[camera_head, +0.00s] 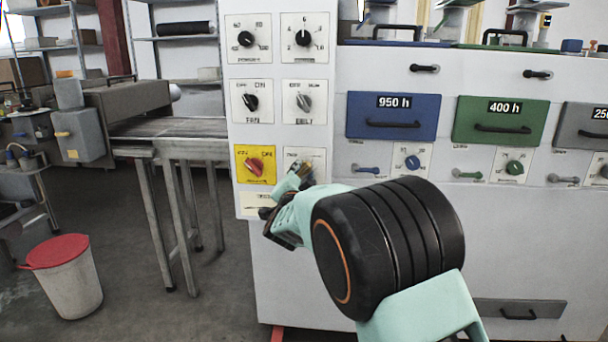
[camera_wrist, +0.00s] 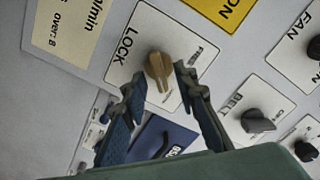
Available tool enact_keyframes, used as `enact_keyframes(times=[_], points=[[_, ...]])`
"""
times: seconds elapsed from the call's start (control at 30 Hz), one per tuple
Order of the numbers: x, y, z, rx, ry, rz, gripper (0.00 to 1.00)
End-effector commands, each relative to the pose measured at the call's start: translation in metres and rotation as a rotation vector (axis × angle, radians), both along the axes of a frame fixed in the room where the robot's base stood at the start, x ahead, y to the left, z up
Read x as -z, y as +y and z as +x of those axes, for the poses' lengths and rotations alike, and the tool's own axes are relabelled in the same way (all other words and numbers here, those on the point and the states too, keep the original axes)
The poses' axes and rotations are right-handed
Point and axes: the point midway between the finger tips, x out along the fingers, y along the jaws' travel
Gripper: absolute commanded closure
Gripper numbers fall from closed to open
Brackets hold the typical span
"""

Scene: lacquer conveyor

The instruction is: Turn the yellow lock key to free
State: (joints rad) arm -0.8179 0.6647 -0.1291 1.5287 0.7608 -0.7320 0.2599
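The yellow lock key (camera_wrist: 160,68) is a brass-coloured knob on a white plate (camera_wrist: 134,50) marked LOCK on one side and FREE on the other. In the wrist view its grip points down the picture, between the two fingers; I cannot tell which mark it is set to. My gripper (camera_wrist: 156,88) is open, with one finger on each side of the key and gaps showing. In the head view my gripper (camera_head: 293,188) is in front of the plate (camera_head: 305,155) and hides most of the key.
A red knob (camera_head: 255,165) on a yellow plate is just left of my gripper. The black FAN knob (camera_head: 251,103) and grey BELT knob (camera_head: 304,102) sit above. Blue (camera_head: 392,131) and green (camera_head: 500,135) drawers with small knobs lie to the right.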

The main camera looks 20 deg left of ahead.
Motion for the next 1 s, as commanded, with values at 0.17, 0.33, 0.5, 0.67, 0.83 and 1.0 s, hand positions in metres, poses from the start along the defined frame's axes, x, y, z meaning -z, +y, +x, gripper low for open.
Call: enact_keyframes(times=[0.17,0.33,0.5,0.67,0.83,1.0], points=[[-0.0001,0.0012,0.0071,0.000,0.000,0.000,0.73],[-0.0001,0.0015,0.0076,0.000,0.000,-0.001,0.73],[-0.0002,0.0016,0.0074,0.000,0.000,-0.001,0.82],[-0.0004,0.0015,0.0073,0.000,0.000,-0.001,1.00],[-0.0003,0.0016,0.0072,0.000,0.000,-0.001,1.00],[-0.0008,0.0017,0.0072,0.000,-0.004,-0.015,1.00]])
